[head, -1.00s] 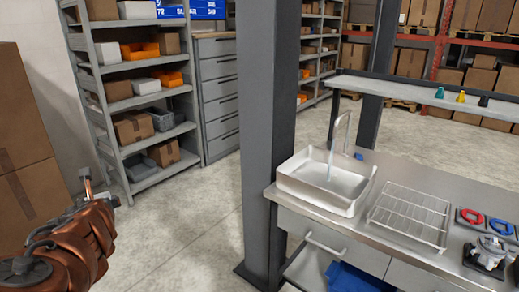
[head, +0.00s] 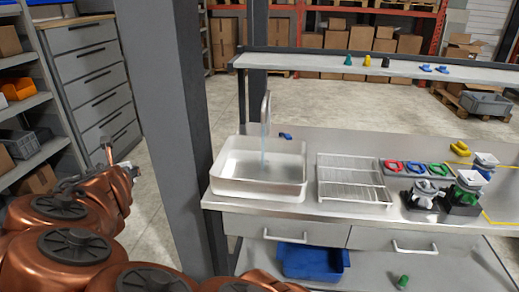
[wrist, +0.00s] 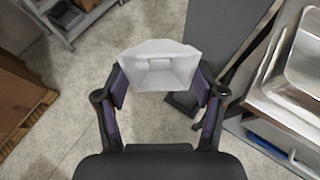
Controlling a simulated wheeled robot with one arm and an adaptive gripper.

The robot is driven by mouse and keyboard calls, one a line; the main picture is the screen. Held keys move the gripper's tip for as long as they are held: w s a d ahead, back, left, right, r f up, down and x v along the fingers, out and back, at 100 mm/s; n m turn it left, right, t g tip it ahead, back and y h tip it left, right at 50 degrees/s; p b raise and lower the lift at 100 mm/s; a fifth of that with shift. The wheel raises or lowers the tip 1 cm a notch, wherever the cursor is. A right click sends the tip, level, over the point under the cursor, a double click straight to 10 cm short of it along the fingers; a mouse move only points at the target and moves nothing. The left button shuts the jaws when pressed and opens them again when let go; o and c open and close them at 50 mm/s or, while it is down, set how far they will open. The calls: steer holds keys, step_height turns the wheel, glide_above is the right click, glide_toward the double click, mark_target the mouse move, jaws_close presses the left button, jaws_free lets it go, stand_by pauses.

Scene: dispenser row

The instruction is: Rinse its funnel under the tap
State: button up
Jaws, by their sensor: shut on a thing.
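My gripper (wrist: 160,82) is shut on a white, square-mouthed funnel (wrist: 150,52), with a dark purple-padded finger on each side of it in the wrist view. In the head view my copper-coloured arm is at the left, and the gripper's end is small there, left of the grey post. The tap (head: 266,108) stands behind the white sink (head: 258,190) on the steel bench, and a thin stream of water (head: 263,150) falls into the basin. The held funnel is over the floor, left of the bench and apart from the water.
A grey post (head: 180,130) stands between my arm and the sink. Right of the sink are a wire rack (head: 350,180), coloured rings (head: 415,167) and dispensers (head: 468,188). Small coloured cones stand on the upper shelf (head: 300,62). A blue bin (head: 312,262) sits below.

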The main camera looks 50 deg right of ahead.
steer(key=s+d+r+m+g+b, duration=0.1)
steer(key=s+d+m+g, duration=0.1)
steer(key=d+m+g, duration=0.55)
steer(key=s+d+r+m+g, duration=0.15)
steer(key=d+m+g, duration=0.5)
steer(key=d, duration=0.65)
steer(key=s+d+m+t+y+b, duration=0.1)
steer(key=s+d+m+t+y, duration=0.1)
steer(key=s+d+m, duration=0.3)
steer(key=s+d+f+m+t+y+b, duration=0.1)
steer(key=s+d+m+t, duration=0.3)
steer(key=s+m, duration=0.7)
steer(key=shift+d+m+y, duration=0.6)
steer(key=shift+d+m, duration=0.7)
steer(key=shift+w, duration=0.1)
